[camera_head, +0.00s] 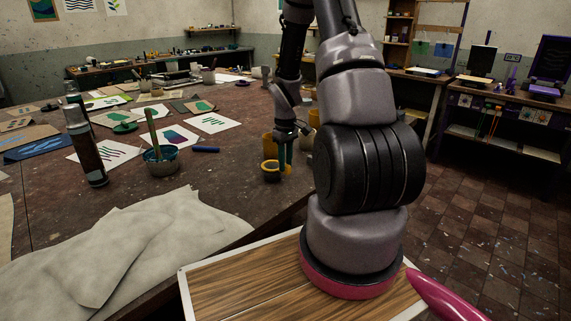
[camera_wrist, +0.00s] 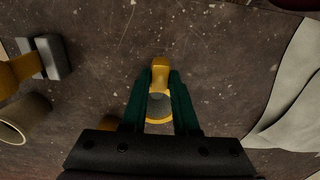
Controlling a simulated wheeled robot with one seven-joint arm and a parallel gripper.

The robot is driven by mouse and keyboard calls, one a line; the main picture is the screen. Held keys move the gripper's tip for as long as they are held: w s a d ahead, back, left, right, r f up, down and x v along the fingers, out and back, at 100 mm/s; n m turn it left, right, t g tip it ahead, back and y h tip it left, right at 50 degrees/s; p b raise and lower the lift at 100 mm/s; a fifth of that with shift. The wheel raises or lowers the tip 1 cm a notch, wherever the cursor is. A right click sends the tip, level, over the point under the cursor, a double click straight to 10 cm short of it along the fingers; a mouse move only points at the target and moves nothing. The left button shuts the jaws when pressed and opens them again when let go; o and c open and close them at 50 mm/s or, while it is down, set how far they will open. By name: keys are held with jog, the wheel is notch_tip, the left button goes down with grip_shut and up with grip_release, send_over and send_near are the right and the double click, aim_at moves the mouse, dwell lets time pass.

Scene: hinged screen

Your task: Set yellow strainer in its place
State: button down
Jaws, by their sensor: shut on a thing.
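The yellow strainer (camera_head: 271,176) is a small ring with a dark middle, near the right edge of the big worktable. In the wrist view its yellow handle tab (camera_wrist: 160,68) stands between the green fingers, with the grey mesh and yellow rim (camera_wrist: 159,121) partly hidden below. My gripper (camera_wrist: 160,82) is shut on the strainer; it also shows in the head view (camera_head: 285,160), pointing down. I cannot tell whether the strainer touches the table or hangs just above it. Which spot is its place is not clear from these views.
A yellow cup (camera_head: 267,144) stands just behind the strainer. In the wrist view a beige cylinder (camera_wrist: 24,119) and a grey block (camera_wrist: 52,57) with a yellow part lie left. A teal bowl (camera_head: 162,163), bottle (camera_head: 87,152) and crumpled cloth (camera_head: 130,245) are on the table (camera_head: 235,190).

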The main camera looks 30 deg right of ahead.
jog(key=shift+r, duration=3.45)
jog(key=shift+r, duration=0.25)
